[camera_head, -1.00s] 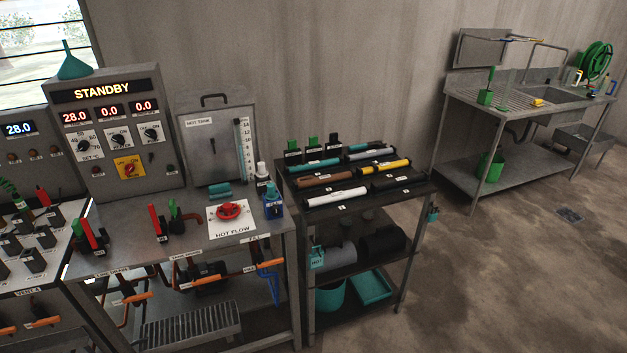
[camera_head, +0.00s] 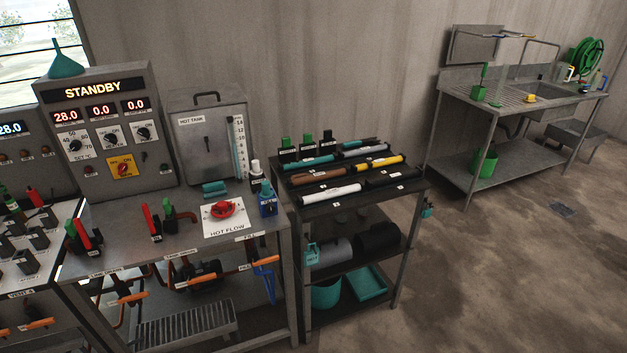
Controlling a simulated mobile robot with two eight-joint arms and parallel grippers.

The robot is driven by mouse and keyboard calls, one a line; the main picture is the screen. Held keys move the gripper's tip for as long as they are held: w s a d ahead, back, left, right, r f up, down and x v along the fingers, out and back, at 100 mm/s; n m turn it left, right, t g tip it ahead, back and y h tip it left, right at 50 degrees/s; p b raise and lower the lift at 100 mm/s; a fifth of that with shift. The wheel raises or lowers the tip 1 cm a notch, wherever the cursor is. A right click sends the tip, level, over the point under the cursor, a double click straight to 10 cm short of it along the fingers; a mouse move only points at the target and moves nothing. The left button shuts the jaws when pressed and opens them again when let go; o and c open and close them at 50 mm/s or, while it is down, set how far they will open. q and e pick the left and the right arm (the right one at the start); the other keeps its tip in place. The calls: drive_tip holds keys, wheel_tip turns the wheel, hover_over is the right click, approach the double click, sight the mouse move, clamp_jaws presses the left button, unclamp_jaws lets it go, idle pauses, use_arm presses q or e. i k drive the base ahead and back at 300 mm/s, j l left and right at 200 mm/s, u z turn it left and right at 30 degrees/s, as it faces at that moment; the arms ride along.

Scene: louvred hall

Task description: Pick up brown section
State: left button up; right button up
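The brown section (camera_head: 318,174) is a short brown cylinder lying on the top shelf of a dark rack (camera_head: 413,196). A teal section (camera_head: 310,163) lies behind it, and a white section (camera_head: 331,193) lies in front of it. A yellow section (camera_head: 379,162) and dark sections lie to its right. Neither of my grippers shows in the head view.
A metal bench with a red HOT FLOW valve (camera_head: 223,209), a blue bottle (camera_head: 268,201) and a hot tank (camera_head: 208,139) stands left of the rack. A control panel (camera_head: 100,125) reads STANDBY. A sink table (camera_head: 455,103) stands back right. The floor between is mostly clear.

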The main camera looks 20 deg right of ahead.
sight(303, 178)
drive_tip(key=i+l+u, duration=0.15)
drive_tip(key=l, duration=0.25)
drive_tip(key=i+l+u, duration=0.15)
drive_tip(key=l, duration=0.25)
drive_tip(key=i+l+u, duration=0.1)
drive_tip(key=l, duration=0.35)
drive_tip(key=i+l+u, duration=0.15)
drive_tip(key=l, duration=0.3)
drive_tip(key=i+l+u, duration=0.15)
drive_tip(key=l, duration=0.35)
drive_tip(key=i+l+u, duration=0.15)
drive_tip(key=i+l, duration=0.35)
